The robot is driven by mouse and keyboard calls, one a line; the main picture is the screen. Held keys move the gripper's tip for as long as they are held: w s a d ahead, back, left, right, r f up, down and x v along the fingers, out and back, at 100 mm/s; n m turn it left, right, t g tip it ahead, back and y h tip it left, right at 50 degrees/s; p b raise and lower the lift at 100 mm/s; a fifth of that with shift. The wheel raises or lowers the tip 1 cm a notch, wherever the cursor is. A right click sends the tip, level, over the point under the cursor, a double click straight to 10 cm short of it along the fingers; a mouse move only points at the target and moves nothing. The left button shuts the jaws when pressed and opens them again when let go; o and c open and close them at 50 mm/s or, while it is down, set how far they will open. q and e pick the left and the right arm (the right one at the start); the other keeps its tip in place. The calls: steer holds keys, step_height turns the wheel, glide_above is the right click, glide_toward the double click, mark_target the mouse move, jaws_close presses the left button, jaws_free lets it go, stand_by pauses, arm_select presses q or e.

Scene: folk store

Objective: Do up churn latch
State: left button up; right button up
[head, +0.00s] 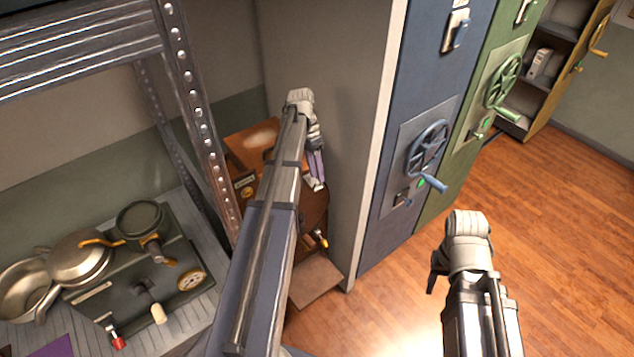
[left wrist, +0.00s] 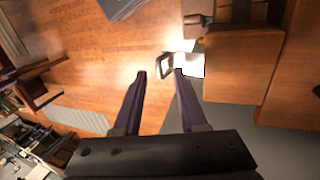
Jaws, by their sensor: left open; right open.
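A brown wooden piece that looks like the churn (head: 313,212) stands in the corner beside the grey wall, partly hidden behind my left arm. The left wrist view shows brown wooden blocks (left wrist: 242,63) at the right. A pale metal loop on a bright plate, which looks like the latch (left wrist: 190,62), sticks out from them. My left gripper (head: 317,187) is open and empty. Its fingertips (left wrist: 160,75) are close to the loop, the right one overlapping it in the picture; contact cannot be told. My right gripper (head: 435,274) is open, over the floor, away from the wood.
Blue (head: 396,180) and green (head: 484,110) cabinets with handwheels stand right of the grey wall. A metal shelf frame (head: 190,100) rises at the left. A dark panel with a gauge (head: 192,280) and metal pots (head: 80,258) lie lower left. The wooden floor at right is clear.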

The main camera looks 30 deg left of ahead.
arm_select(q)
steer(key=shift+s+d+f+b, duration=0.1)
steer(key=shift+d+f+b, duration=0.2)
steer(key=shift+f, duration=0.4)
jaws_close()
